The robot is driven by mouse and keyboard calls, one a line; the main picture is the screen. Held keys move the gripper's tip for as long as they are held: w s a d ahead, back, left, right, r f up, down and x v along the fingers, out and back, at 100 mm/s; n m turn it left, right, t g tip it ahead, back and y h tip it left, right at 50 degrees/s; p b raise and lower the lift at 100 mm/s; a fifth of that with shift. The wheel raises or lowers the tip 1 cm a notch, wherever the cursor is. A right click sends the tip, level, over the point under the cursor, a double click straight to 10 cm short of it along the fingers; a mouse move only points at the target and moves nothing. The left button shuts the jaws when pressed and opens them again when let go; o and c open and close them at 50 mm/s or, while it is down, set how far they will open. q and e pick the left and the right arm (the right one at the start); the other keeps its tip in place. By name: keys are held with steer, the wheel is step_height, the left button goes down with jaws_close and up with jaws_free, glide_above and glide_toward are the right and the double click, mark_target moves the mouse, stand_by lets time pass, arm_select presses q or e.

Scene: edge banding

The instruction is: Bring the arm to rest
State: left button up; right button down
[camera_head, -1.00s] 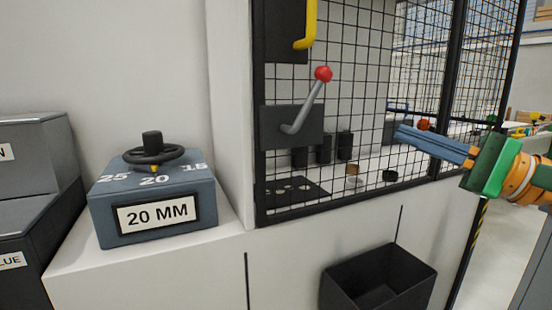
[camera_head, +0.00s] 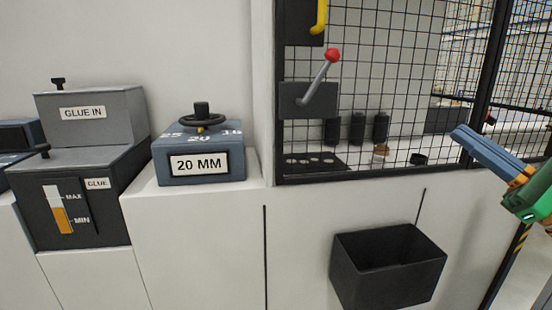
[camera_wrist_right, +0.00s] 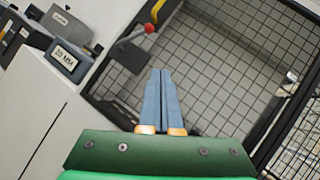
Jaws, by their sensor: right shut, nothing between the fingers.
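My right gripper (camera_head: 462,136) comes in from the right edge in the head view, with blue fingers and a green body. Its fingers lie together and empty, in front of the mesh cage and above the black bin. In the right wrist view its two fingers (camera_wrist_right: 160,75) are side by side, pointing at the mesh, with nothing held. They appear apart from the mesh, though the exact gap is hard to tell. My left gripper is not in view.
A red-knobbed lever (camera_head: 318,80) and yellow handle (camera_head: 320,17) sit on the mesh cage (camera_head: 420,90). A black bin (camera_head: 388,280) juts from the white front. A 20 MM handwheel box (camera_head: 198,160) and glue unit (camera_head: 85,180) stand left.

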steer(key=w+d+f+m+t+h, duration=0.1)
steer(key=w+f+m+h, duration=0.2)
steer(key=f+m+h, duration=0.65)
steer(key=w+f+m+t+h, duration=0.15)
steer(key=f+m+h, duration=0.35)
steer(key=f+m, duration=0.95)
steer(key=s+a+f+m+g+h, duration=0.1)
steer(key=s+f+m+g, duration=0.15)
steer(key=f+m, duration=0.4)
steer(key=s+a+f+m+g+h, duration=0.1)
steer(key=f+m+g+h, duration=0.1)
steer(key=f+m+g, duration=0.45)
steer(key=s+a+f+m+g+y, duration=0.3)
steer(key=s+a+f+m+g, duration=0.35)
steer(key=s, duration=0.45)
steer(key=s+a+f+m+g+y, duration=0.25)
steer(key=s+a+f+m, duration=0.25)
steer(key=s+a+f, duration=0.4)
steer(key=s+d+f+g, duration=0.1)
steer(key=s+f+g, duration=0.15)
steer(key=f, duration=1.25)
steer(key=s+d+f+n, duration=0.1)
steer(key=s+d+f, duration=0.1)
steer(key=s+f, duration=1)
step_height(320, 180, up, 16)
steer(key=s+p, duration=0.1)
steer(key=p, duration=1.3)
steer(key=shift+d+h, duration=0.15)
steer(key=shift+h, duration=0.15)
